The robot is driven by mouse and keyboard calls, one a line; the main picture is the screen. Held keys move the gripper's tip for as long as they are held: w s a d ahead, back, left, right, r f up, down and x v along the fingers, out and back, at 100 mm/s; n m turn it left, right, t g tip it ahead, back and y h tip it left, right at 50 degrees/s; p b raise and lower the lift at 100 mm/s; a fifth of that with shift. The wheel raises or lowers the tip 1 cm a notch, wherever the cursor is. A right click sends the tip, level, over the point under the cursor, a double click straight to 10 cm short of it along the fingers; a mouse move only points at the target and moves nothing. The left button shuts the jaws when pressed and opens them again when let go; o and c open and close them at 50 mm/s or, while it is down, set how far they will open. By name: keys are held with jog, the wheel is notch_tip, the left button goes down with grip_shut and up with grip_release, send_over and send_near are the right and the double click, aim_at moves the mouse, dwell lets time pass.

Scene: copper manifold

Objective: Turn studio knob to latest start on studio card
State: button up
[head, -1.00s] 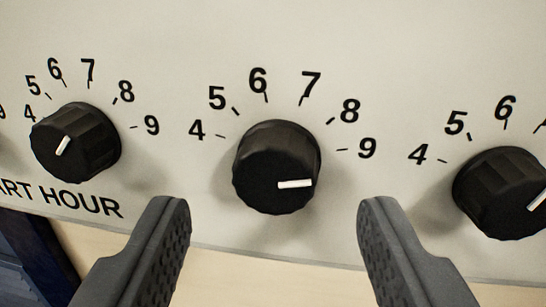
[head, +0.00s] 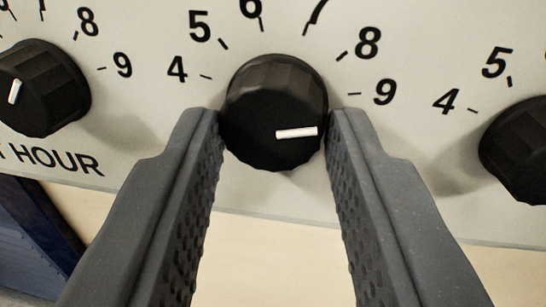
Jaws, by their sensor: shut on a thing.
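A black ribbed knob (head: 272,105) sits in the middle of the head view, on a pale panel with a dial marked 4 to 9. Its white pointer line points right, slightly above level, toward the 9 side. My gripper (head: 273,125) is shut on this knob, with one finger against its left side and one against its right. No studio label or studio card is in view, so I cannot tell which knob is the studio one.
A second black knob (head: 38,88) is at the left, above printed "HOUR" lettering. A third knob (head: 522,150) is cut off at the right edge. The pale panel (head: 140,150) ends above a light wood surface (head: 270,240). A dark blue object (head: 30,245) is at the lower left.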

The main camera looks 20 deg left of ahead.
jog(key=shift+f+n+g+b, duration=0.3)
jog(key=shift+n+b, duration=0.7)
jog(key=shift+b, duration=0.4)
jog(key=n+b, duration=0.3)
jog(key=b, duration=0.1)
jog(key=shift+a+r, duration=0.1)
jog(key=shift+r, duration=0.05)
jog(key=shift+n, duration=0.4)
jog(key=o, duration=1)
jog(key=shift+r, duration=0.1)
jog(key=shift+r, duration=0.1)
jog(key=shift+s, duration=0.1)
